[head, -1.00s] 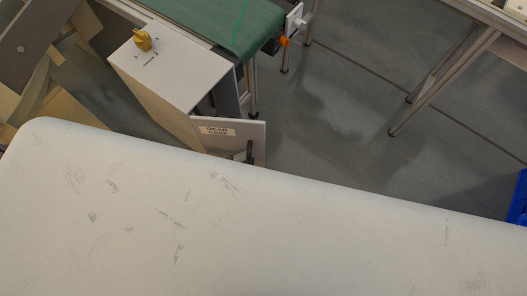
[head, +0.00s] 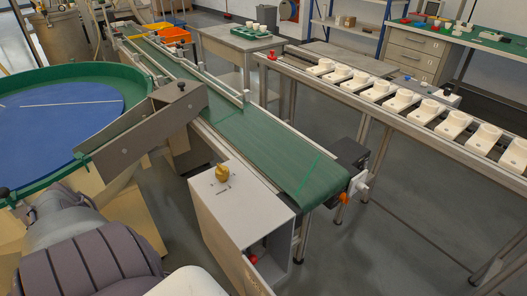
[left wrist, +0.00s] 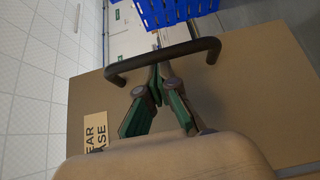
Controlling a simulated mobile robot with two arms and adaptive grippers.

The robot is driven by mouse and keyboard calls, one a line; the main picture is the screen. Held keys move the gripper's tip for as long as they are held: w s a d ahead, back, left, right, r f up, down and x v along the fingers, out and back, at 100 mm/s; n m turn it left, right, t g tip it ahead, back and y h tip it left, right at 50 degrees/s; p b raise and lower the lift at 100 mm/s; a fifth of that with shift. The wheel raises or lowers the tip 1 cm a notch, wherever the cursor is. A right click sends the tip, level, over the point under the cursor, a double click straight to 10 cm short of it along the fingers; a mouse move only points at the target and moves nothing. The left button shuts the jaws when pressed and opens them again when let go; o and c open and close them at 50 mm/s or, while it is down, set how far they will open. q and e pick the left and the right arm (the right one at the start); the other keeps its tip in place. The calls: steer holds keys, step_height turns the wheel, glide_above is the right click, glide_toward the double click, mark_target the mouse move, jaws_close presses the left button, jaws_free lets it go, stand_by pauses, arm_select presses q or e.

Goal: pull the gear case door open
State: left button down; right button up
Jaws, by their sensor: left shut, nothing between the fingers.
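The gear case is a light grey box (head: 228,212) with a yellow knob on top, at lower centre in the head view. Its front is open, with a red part inside; the door (head: 254,281) stands ajar and is mostly cut off by the bottom edge. In the left wrist view the door (left wrist: 235,95) shows as a brown panel with a partly hidden GEAR CASE label (left wrist: 95,140) and a black bar handle (left wrist: 165,55). My left gripper (left wrist: 159,68) is shut, its green-padded fingers together at the handle. I cannot tell whether they touch it. My right gripper is not in view.
A green conveyor belt (head: 240,138) runs behind the case. A round blue-topped bowl (head: 60,115) with a green rim stands at left. A rack of white pieces (head: 402,100) is at right. Open floor (head: 370,245) lies right of the case.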

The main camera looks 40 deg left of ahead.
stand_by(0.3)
arm_select(q)
steer(key=v, duration=1.2)
steer(key=shift+r, duration=0.1)
